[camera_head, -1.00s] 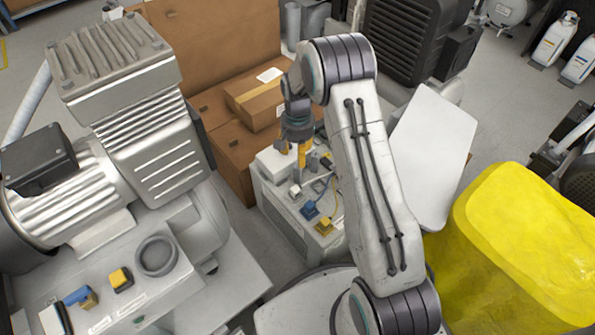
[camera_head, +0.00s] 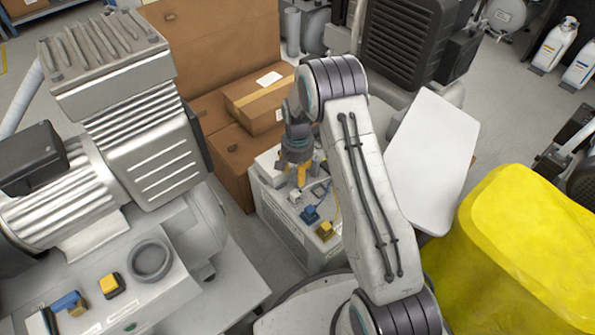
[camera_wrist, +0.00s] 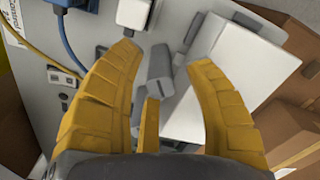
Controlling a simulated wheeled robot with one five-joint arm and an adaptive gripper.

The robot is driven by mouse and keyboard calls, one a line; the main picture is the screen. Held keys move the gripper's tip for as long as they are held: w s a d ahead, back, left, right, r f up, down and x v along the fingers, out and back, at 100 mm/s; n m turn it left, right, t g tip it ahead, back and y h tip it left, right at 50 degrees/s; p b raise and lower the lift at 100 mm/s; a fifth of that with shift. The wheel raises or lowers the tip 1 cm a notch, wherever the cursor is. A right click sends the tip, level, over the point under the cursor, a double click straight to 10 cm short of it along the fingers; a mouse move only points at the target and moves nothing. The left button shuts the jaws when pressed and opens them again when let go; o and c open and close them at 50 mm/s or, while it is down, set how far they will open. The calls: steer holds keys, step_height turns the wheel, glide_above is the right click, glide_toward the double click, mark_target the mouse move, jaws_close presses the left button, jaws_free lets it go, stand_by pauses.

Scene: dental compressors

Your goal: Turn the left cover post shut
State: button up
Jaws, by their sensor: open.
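A light grey unit (camera_head: 288,232) stands on the floor left of my arm in the head view. My gripper (camera_head: 301,174) points down over its top. In the wrist view my gripper (camera_wrist: 165,85) is open, with a yellow finger on either side. A grey post (camera_wrist: 159,62) shows between the fingers, with a gap on each side. It lies beside the white cover block (camera_wrist: 220,75), and I cannot tell how far it is turned. A second, darker grey piece (camera_wrist: 193,28) shows at the block's upper edge. The yellow fingers hide part of the unit's top.
A blue plug (camera_head: 310,214) with a cable sits near the gripper on the unit. Cardboard boxes (camera_head: 225,150) stand behind it. A large compressor (camera_head: 150,150) fills the left. A yellow-covered object (camera_head: 510,245) and a white panel (camera_head: 433,155) stand to the right.

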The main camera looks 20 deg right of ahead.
steer(key=shift+c, duration=0.4)
jaws_close()
